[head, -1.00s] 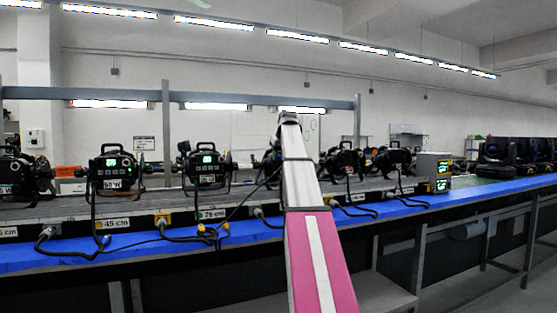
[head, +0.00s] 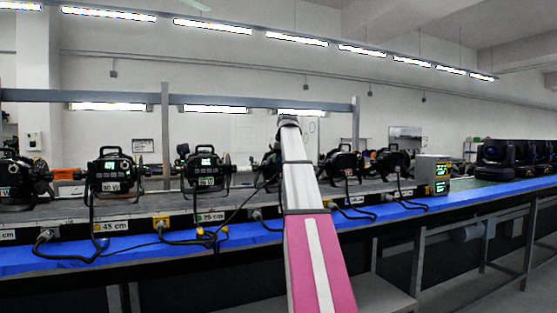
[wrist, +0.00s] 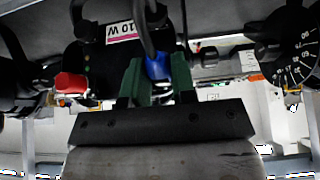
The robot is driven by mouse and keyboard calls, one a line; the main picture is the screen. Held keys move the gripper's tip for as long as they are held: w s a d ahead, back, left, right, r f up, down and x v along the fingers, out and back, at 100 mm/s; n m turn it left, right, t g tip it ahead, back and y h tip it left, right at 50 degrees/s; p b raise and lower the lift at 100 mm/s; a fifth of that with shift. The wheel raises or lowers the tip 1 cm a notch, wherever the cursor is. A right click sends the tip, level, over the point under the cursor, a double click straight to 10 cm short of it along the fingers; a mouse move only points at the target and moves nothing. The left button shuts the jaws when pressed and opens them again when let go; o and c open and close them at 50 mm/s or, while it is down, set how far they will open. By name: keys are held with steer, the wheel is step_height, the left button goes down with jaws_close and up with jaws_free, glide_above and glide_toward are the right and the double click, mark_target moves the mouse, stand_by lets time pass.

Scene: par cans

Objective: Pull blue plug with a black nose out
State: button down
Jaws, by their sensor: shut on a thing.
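The blue plug (wrist: 157,67) sits between the two green fingers of my gripper (wrist: 158,72) in the wrist view. The gripper is shut on it. A dark cable runs from the plug towards the top of the picture. The plug's nose is hidden, and I cannot tell whether it is still in its socket. Behind it is the dark back of a par can (wrist: 92,55) with a "10 W" label (wrist: 122,32). In the head view my arm reaches forward over the bench and hides the gripper and plug.
A red part (wrist: 70,83) lies left of the fingers, and a black dial (wrist: 290,45) is at the right. In the head view, several par cans (head: 117,172) with hanging cables stand along the bench. The bench has a blue front edge (head: 270,232). A display box (head: 431,175) stands at the right.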

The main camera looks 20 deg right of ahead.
steer(key=shift+s, duration=2)
steer(key=s+d+f+g, duration=0.1)
steer(key=d+f, duration=0.3)
steer(key=d, duration=1)
steer(key=s+d+f+g, duration=0.2)
steer(key=d+f, duration=0.2)
steer(key=d, duration=1)
steer(key=s+d+f+g, duration=0.1)
steer(key=d+f, duration=0.3)
steer(key=d, duration=1)
steer(key=shift+f, duration=5.25)
